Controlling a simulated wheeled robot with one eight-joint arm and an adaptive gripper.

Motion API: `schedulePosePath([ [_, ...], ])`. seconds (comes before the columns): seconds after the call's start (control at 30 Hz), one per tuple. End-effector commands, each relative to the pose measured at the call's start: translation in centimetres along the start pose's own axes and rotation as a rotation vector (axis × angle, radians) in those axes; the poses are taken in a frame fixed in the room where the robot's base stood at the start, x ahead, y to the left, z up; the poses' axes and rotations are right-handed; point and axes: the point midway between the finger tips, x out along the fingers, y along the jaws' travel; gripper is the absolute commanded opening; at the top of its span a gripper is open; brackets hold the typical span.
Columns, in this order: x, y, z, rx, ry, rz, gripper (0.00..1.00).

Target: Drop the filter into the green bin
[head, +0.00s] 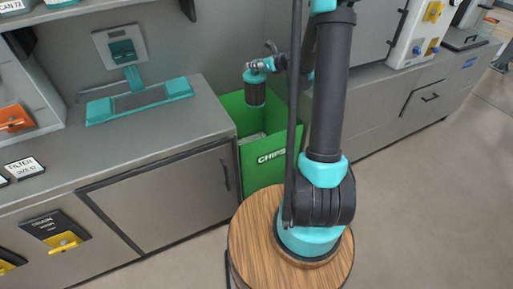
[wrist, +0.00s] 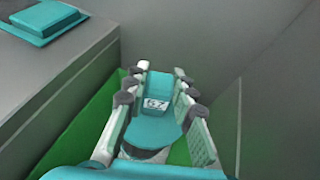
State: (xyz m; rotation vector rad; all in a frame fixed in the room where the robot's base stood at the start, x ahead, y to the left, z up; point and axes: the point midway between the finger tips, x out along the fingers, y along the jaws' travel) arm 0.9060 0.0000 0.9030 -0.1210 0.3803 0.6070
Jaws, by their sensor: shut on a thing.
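The filter (head: 255,92) is a dark cylinder with a teal top, and it hangs upright from my gripper (head: 259,69). In the wrist view my gripper (wrist: 159,80) has its fingers on both sides of the filter's teal handle (wrist: 157,100), which carries a small number label. The green bin (head: 262,165), marked "CHIPS", stands on the floor between the counters. The filter is over the bin's opening; whether its bottom is below the rim is hard to tell. Green bin wall (wrist: 95,125) shows beneath the gripper in the wrist view.
A grey counter (head: 165,140) with a teal tray-like fixture (head: 140,100) stands left of the bin. Another grey counter (head: 390,95) runs to the right. A grey wall (head: 225,45) rises behind the bin. The floor at right is clear.

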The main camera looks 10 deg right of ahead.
Motion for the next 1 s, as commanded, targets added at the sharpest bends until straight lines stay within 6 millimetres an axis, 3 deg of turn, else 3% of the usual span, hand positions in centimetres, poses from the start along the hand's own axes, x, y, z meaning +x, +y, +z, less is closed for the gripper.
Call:
schedulePosePath([
  [0.5,1.9,0.0,-4.6,0.001,-0.001,-0.001,0.00],
  [0.93,2.2,0.0,-5.3,0.001,0.000,-0.001,0.00],
  [0.97,2.2,0.0,-5.3,0.001,0.000,-0.001,0.27],
  [1.0,2.2,0.0,-5.3,0.001,0.000,-0.001,0.32],
])
